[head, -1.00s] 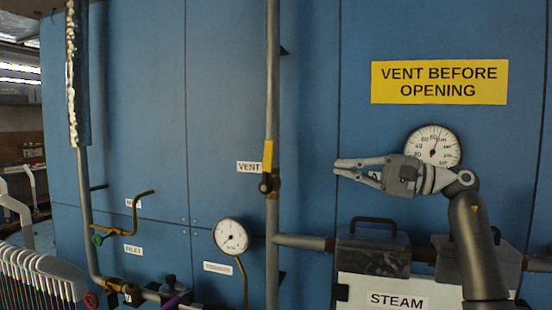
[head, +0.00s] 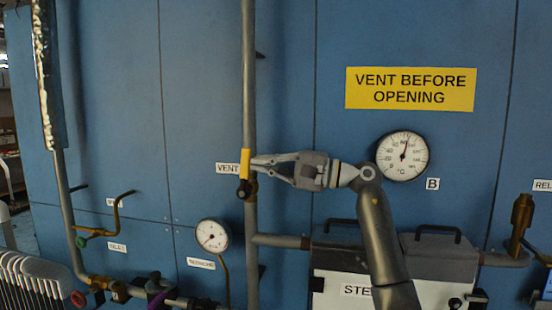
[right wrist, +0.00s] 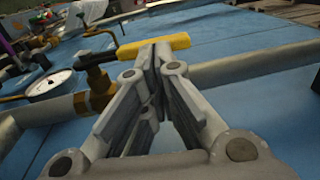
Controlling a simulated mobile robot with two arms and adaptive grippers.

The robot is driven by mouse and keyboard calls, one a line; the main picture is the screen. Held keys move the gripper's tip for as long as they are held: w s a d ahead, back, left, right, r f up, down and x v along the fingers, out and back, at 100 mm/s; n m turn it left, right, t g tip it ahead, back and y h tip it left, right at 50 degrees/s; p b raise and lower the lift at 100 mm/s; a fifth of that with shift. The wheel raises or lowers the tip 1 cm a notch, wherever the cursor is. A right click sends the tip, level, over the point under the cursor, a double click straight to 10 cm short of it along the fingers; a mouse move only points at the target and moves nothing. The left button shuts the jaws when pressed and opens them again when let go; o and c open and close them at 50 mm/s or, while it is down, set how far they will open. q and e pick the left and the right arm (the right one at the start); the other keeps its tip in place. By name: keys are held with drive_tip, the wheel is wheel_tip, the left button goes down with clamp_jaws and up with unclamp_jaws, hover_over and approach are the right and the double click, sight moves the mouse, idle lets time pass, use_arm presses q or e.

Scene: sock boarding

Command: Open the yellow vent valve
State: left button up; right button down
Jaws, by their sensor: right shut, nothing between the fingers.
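The yellow vent valve handle (head: 245,163) stands upright along the grey vertical pipe, beside the VENT label (head: 228,168). Its dark and brass valve body (head: 246,190) is just below the handle. My right gripper (head: 256,162) is shut and empty, with its fingertips at the right side of the handle. In the right wrist view the yellow handle (right wrist: 150,46) lies across just beyond the shut fingertips (right wrist: 154,48); I cannot tell whether they touch it. My left gripper is not in view.
A pressure gauge (head: 212,235) and a brass lever with a green knob (head: 82,241) are at lower left. A STEAM box (head: 340,290) with dark handled blocks is below my arm.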

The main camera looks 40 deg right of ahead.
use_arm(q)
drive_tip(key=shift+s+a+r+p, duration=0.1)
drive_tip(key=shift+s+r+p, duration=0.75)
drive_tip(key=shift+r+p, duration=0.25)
use_arm(e)
drive_tip(key=shift+w+a+r+g+h, duration=0.35)
drive_tip(key=shift+a+g+h, duration=0.15)
drive_tip(key=shift+g, duration=0.1)
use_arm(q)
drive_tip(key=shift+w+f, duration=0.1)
